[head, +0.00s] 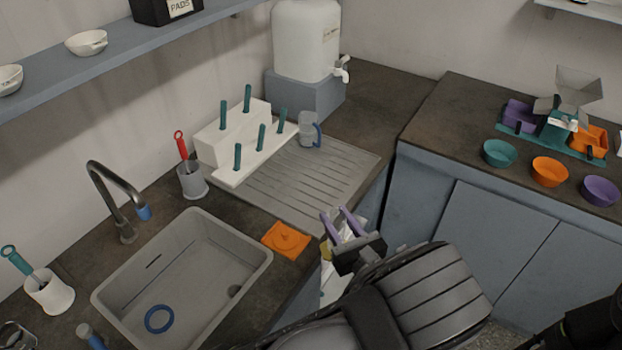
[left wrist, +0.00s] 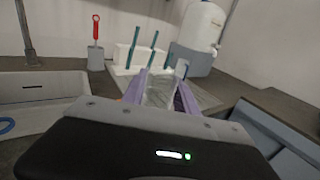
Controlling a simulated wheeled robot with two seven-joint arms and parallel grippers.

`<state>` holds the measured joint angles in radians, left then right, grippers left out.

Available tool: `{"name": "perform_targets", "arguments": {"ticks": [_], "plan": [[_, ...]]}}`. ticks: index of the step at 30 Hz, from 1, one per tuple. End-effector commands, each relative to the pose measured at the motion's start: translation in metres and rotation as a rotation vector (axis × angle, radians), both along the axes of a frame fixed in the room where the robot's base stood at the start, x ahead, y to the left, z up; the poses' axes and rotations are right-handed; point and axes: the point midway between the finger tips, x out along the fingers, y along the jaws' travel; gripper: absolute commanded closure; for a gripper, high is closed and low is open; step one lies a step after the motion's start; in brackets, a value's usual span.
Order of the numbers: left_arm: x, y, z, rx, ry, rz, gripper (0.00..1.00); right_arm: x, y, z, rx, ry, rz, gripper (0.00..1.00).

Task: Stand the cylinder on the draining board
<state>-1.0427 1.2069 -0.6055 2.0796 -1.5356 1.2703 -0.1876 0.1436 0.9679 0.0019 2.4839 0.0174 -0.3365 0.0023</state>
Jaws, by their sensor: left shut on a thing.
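My left gripper (head: 342,222) is in front of the draining board's near edge, its purple fingers pointing toward the board. It is shut on a pale, see-through thing, which I take to be the cylinder (left wrist: 159,94). The cylinder shows faintly between the fingers (left wrist: 160,88) in the left wrist view. Its full shape and tilt are hard to tell. The ribbed grey draining board (head: 285,195) lies right of the sink. A grey jug with a blue handle (head: 309,130) stands at its back corner. My right gripper is out of view.
A white peg rack (head: 225,140) with teal pegs borders the board's back left. The sink (head: 190,265) holds a blue ring (head: 159,319). The board's middle is clear. A white water tank (head: 305,40) stands behind.

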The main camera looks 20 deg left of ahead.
Motion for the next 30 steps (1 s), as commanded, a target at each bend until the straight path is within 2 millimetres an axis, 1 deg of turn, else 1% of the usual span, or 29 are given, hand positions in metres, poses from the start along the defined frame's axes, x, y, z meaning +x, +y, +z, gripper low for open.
{"name": "perform_targets", "arguments": {"ticks": [1, 2, 3, 5, 6, 8, 9, 11, 12, 13, 15, 18, 21, 24, 30], "plan": [[0.018, 0.001, -0.021, -0.003, -0.001, -0.01, 1.0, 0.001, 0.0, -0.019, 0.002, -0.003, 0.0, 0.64], [0.03, 0.001, -0.028, -0.005, -0.002, -0.02, 1.0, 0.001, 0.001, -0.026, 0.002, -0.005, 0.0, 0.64], [0.049, 0.003, -0.036, -0.005, -0.003, -0.035, 1.0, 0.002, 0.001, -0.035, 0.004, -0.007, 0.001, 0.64], [0.079, 0.009, -0.043, -0.007, -0.005, -0.061, 1.0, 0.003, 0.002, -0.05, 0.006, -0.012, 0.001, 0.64], [0.1, 0.017, -0.043, -0.008, -0.008, -0.076, 1.0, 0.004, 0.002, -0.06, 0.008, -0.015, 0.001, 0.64], [0.131, 0.032, -0.038, -0.007, -0.011, -0.098, 1.0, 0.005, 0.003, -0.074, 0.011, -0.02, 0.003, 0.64], [0.149, 0.046, -0.032, -0.007, -0.012, -0.111, 1.0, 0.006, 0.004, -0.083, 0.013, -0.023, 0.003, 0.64], [0.173, 0.068, -0.02, -0.005, -0.012, -0.124, 1.0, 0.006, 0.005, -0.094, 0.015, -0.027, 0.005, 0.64], [0.186, 0.084, -0.011, -0.004, -0.011, -0.13, 1.0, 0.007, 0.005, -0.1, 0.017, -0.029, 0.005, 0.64], [0.194, 0.095, -0.003, -0.003, -0.01, -0.134, 1.0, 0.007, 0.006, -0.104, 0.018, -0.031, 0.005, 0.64], [0.207, 0.121, 0.013, 0.0, -0.008, -0.136, 1.0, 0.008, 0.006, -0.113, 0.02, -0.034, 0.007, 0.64], [0.219, 0.15, 0.032, 0.002, -0.004, -0.135, 1.0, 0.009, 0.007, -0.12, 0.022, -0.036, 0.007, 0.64], [0.224, 0.166, 0.045, 0.002, 0.0, -0.134, 1.0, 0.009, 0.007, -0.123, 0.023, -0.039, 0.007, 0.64], [0.226, 0.172, 0.049, 0.003, 0.004, -0.134, 1.0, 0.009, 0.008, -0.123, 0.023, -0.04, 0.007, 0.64], [0.226, 0.172, 0.051, 0.003, 0.005, -0.134, 1.0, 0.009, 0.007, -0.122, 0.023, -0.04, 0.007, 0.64]]}}
